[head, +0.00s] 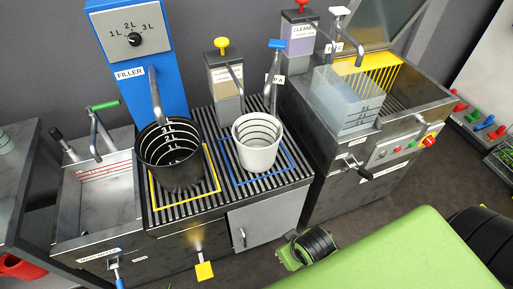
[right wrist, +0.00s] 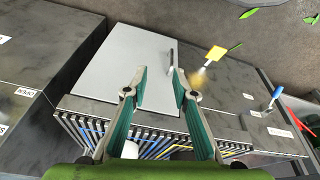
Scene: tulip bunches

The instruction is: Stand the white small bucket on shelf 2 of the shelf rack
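The white small bucket (head: 242,150) stands upright on the slatted counter (head: 213,196), inside a blue outlined square. It has dark level lines inside. In the right wrist view my right gripper (right wrist: 157,82) is open, with nothing visible between its fingertips. It is above the counter front and the grey cabinet door (right wrist: 133,65). White patches show low between the finger bases; I cannot tell whether they are the bucket. My left gripper is in neither view. I cannot make out a shelf rack or shelf 2 for certain.
A black bucket (head: 170,170) stands in the yellow square left of the white one, under the blue filler (head: 140,60). A steel sink (head: 98,205) is at left. A basin unit with a clear bluish container (head: 345,103) is at right. Dark floor lies in front.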

